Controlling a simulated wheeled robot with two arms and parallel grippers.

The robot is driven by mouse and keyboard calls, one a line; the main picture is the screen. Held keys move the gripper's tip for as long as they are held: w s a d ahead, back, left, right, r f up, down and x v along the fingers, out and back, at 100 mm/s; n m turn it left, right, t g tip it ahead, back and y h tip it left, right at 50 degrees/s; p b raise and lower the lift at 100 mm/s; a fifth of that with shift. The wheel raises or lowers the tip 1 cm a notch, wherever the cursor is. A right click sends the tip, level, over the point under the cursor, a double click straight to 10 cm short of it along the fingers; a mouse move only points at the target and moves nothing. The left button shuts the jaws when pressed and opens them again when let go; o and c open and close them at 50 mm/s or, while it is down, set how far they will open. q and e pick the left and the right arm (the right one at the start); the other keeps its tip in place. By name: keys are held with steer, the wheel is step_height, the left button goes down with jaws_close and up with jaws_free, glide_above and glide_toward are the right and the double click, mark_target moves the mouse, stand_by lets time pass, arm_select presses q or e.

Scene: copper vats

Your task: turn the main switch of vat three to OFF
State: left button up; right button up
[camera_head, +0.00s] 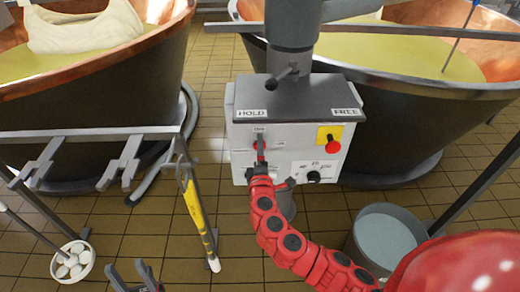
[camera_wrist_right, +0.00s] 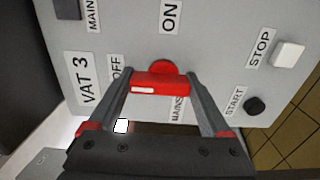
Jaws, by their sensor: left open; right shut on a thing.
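The control box (camera_head: 285,158) of vat three hangs on a grey column between two vats. Its plate reads VAT 3 in the right wrist view (camera_wrist_right: 85,78). The red main switch (camera_wrist_right: 160,84) has a round base and a bar with a white mark. An OFF label (camera_wrist_right: 115,68) lies left of it, an ON label (camera_wrist_right: 170,15) above it. My right gripper (camera_head: 261,146) is shut on the switch, one finger at each end of the bar. My left gripper (camera_head: 132,268) is open and empty at the bottom.
A red button on yellow (camera_head: 332,146) and a black knob (camera_head: 313,177) are on the box.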

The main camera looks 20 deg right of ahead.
steer(key=shift+f, duration=0.1)
stand_by(0.3)
steer(key=o, duration=1.2)
steer(key=shift+c, duration=0.2)
steer(key=shift+s, duration=0.1)
steer(key=v, duration=1.7)
steer(key=shift+s, duration=0.15)
